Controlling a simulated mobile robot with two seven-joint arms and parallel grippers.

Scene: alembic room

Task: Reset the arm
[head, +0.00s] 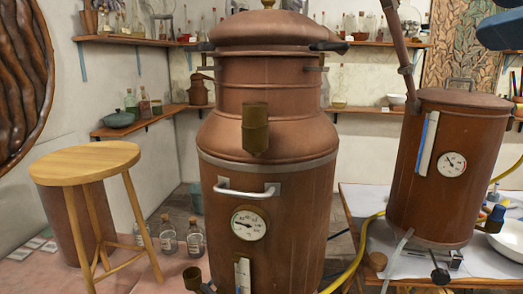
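Neither of my grippers shows in the head view. A dark blue rounded part (502,30) comes in at the top right edge. It looks like a piece of my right arm, but no fingers show on it. It hangs in the air above and to the right of the right copper vessel. Whether either gripper holds anything is hidden.
A large copper still (265,180) with a dial stands in the middle. A smaller copper vessel (440,190) stands on a white-topped table (400,265) at right. A wooden stool (85,163) stands left, near several bottles (168,237) on the floor. Shelves (140,122) line the walls.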

